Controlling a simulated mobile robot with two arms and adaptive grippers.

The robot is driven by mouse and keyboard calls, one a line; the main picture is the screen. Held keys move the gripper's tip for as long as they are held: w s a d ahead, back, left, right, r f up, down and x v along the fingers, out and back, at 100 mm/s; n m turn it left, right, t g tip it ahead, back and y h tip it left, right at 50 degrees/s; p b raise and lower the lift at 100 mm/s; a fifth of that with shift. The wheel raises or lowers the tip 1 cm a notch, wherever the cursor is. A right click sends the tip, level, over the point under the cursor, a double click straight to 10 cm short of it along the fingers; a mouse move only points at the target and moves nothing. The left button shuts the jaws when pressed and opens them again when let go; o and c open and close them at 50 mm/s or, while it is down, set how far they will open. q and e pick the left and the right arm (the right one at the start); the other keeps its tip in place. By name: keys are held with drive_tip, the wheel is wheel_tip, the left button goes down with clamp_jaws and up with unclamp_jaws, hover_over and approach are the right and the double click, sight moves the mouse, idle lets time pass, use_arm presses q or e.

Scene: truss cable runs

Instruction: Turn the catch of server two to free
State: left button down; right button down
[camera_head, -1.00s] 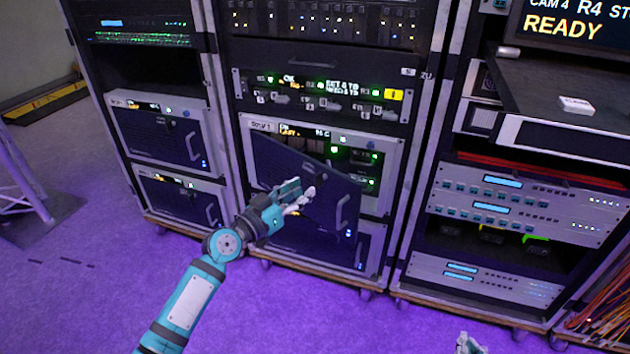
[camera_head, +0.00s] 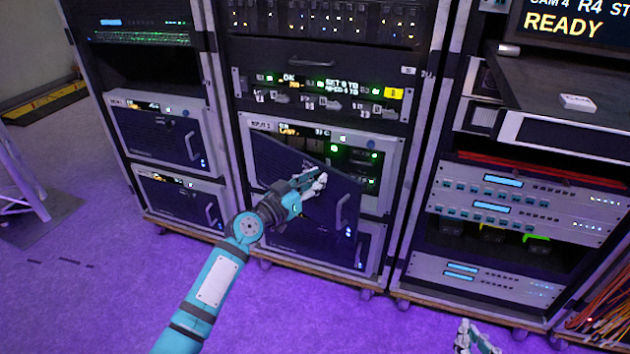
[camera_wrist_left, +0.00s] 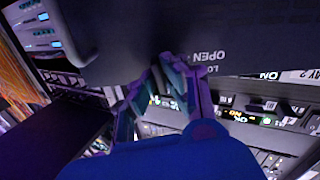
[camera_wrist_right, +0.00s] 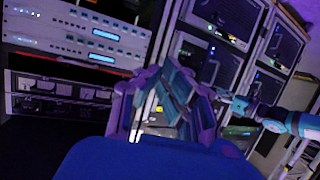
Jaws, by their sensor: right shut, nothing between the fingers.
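The middle rack holds a server (camera_head: 391,150) with its dark front door (camera_head: 283,160) hanging out at an angle; its label is too small to read surely. My left gripper (camera_head: 322,178) is at the front of this door, left of its handle (camera_head: 342,210). In the left wrist view the fingers (camera_wrist_left: 160,75) lie close to a dark panel (camera_wrist_left: 235,30) with upside-down print reading "OPEN" and a partly covered "LO". The catch itself is hidden, and I cannot tell whether the fingers hold anything. My right gripper (camera_head: 475,342) is low at the front, shut and empty, away from the racks.
The left rack has two closed servers, an upper (camera_head: 160,135) and a lower (camera_head: 180,197). A patch panel (camera_head: 320,93) sits above the middle server. The right rack has a shelf (camera_head: 560,85) jutting out. Purple floor (camera_head: 110,290) is clear in front.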

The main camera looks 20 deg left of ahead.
idle(0.4)
use_arm(q)
drive_tip(key=shift+n, duration=2.3)
drive_tip(key=n+p, duration=0.1)
drive_tip(key=n, duration=0.1)
drive_tip(key=shift+a+n, duration=0.1)
drive_tip(key=shift+n, duration=0.2)
drive_tip(key=shift+f+n+p, duration=0.15)
drive_tip(key=shift+n+p, duration=1.1)
drive_tip(key=shift+n, duration=3.15)
use_arm(e)
drive_tip(key=s+d+f+g+h, duration=0.2)
drive_tip(key=s+d+f+g, duration=0.2)
drive_tip(key=s+f+g, duration=0.5)
drive_tip(key=shift+s+d+f+m+h, duration=0.3)
drive_tip(key=shift+s+d, duration=0.1)
drive_tip(key=shift+s, duration=1.45)
